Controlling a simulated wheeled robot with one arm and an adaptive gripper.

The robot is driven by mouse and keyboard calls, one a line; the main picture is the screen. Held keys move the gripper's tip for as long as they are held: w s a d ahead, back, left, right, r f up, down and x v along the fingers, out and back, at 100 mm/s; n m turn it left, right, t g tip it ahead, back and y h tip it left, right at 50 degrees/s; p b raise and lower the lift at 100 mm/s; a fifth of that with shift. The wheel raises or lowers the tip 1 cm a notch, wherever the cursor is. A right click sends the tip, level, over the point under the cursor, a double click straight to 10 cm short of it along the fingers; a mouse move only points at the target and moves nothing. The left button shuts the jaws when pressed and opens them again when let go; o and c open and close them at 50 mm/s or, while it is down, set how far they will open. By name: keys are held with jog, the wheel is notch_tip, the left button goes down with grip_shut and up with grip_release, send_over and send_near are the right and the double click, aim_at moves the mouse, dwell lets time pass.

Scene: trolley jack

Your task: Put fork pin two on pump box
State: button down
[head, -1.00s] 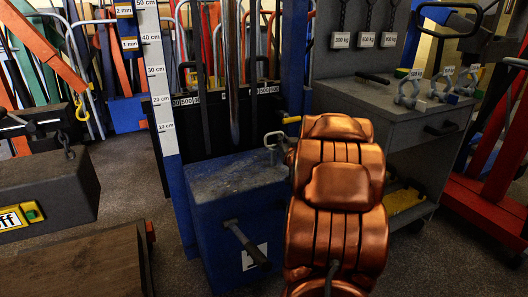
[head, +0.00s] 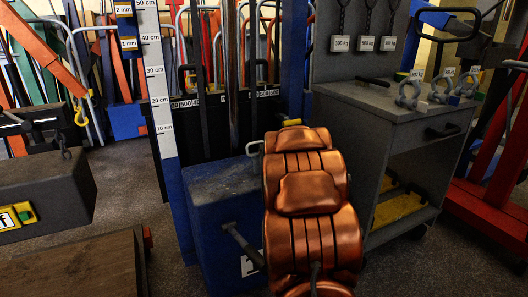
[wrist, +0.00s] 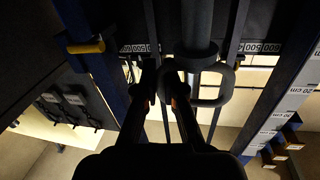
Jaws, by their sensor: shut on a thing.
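The pump box (head: 212,188) is the blue box with a worn flat top at the foot of the mast in the head view. My copper-coloured arm covers its right side. A grey loop handle, which looks like that of the fork pin (head: 253,148), shows just behind my arm above the box's back edge. In the wrist view the loop (wrist: 222,98) lies at my gripper (wrist: 161,70), whose fingers are shut on its side. My arm hides the gripper in the head view. No number on the pin is readable, and whether it touches the box cannot be told.
A grey cabinet (head: 395,125) with several shackles on top stands to the right. A white height scale (head: 158,80) rises behind the box. A black lever (head: 242,245) sticks out of the box's front. A dark block (head: 45,190) stands at the left.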

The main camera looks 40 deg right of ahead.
jog(key=c, duration=1.7)
grip_release()
jog(key=shift+f, duration=0.15)
jog(key=o, duration=0.4)
jog(key=shift+r, duration=0.25)
jog(key=b+v, duration=0.6)
jog(key=v, duration=0.6)
